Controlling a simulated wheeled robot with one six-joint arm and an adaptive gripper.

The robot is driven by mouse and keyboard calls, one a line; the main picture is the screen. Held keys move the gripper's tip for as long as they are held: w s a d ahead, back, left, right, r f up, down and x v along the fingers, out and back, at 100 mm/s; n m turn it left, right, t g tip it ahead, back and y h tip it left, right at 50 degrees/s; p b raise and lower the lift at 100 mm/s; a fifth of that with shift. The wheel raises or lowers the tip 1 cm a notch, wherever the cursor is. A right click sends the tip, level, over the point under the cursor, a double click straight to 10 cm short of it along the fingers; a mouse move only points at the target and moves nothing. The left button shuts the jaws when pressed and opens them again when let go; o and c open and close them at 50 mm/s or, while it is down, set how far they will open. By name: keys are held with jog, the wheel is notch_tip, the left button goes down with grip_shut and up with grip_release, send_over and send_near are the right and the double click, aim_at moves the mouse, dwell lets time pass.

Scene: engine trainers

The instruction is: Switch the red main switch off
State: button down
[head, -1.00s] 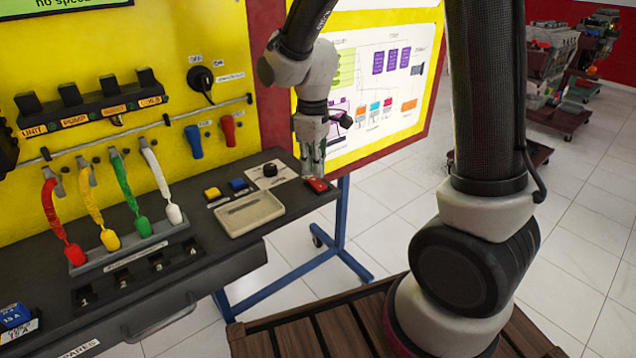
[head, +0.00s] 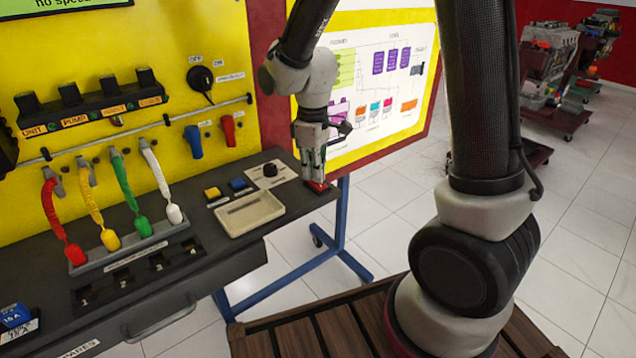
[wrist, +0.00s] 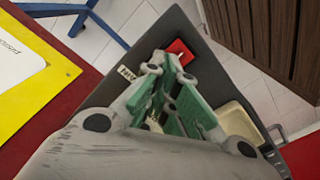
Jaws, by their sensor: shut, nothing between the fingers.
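The red main switch (head: 319,186) sits at the right end of the dark bench top, near its edge. In the wrist view it is a red block (wrist: 181,52) just beyond the fingertips. My gripper (head: 314,179) is shut and empty, pointing down at the switch. Its tips are at the switch and hide part of it in the head view. In the wrist view the green-padded fingers (wrist: 168,66) end beside the red block; I cannot tell whether they touch it. The rocker's position is not clear.
A beige tray (head: 250,214), a black knob (head: 270,170), a blue button (head: 239,184) and a yellow button (head: 212,192) lie left of the switch. A yellow panel (head: 215,40) stands behind the bench.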

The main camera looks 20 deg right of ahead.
jog(key=shift+r, duration=3.4)
jog(key=s+d+r+m+t, duration=0.2)
jog(key=s+d+r+m, duration=0.2)
jog(key=s+d, duration=0.3)
jog(key=s+d+r+m+t, duration=0.2)
jog(key=s+d+r+m, duration=0.3)
jog(key=s, duration=0.7)
notch_tip(320, 180, up, 2)
jog(key=d, duration=0.2)
jog(key=shift+d+m, duration=0.3)
jog(key=shift+d, duration=0.1)
jog(key=shift+r, duration=0.1)
